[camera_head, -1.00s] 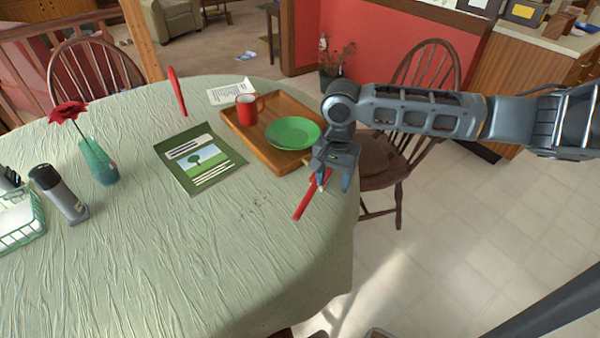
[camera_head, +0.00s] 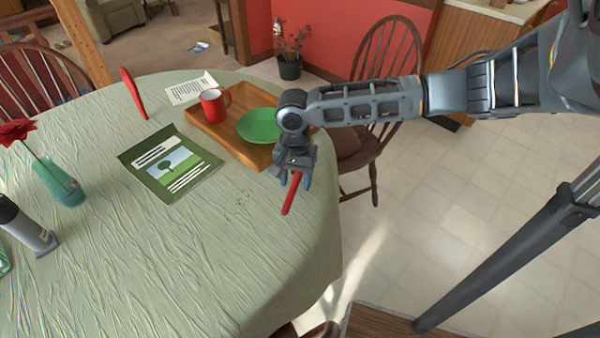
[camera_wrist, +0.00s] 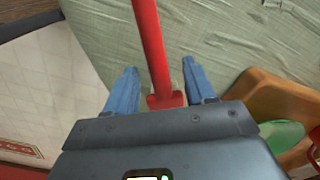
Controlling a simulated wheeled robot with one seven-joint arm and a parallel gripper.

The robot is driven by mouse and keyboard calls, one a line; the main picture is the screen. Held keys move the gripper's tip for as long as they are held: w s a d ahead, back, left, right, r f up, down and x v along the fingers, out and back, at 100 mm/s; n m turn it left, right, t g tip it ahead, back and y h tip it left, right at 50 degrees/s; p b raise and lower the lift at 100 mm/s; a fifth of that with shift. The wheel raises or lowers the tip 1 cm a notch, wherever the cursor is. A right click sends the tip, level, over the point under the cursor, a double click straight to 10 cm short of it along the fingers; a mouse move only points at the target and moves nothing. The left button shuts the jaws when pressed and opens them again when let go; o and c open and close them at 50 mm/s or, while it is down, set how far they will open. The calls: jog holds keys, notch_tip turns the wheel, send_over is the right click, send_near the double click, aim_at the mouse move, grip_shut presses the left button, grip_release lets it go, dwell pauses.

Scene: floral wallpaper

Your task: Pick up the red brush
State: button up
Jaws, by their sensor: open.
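The red brush (camera_head: 292,193) lies near the right edge of the cloth-covered table, partly hidden under my gripper (camera_head: 291,178). In the wrist view, its long red handle (camera_wrist: 150,40) runs between the two blue fingers, with a wider red part close to the palm. My gripper (camera_wrist: 158,68) is open, with a finger on each side of the brush and gaps visible on both sides.
A wooden tray (camera_head: 205,130) with a green plate (camera_head: 258,125) and red mug (camera_head: 214,104) sits beside my gripper. A green booklet (camera_head: 170,165) lies to the left. A wooden chair (camera_head: 375,150) stands beyond the table edge.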

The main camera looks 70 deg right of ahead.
jog(key=shift+f, duration=0.3)
jog(key=shift+c, duration=0.4)
grip_shut()
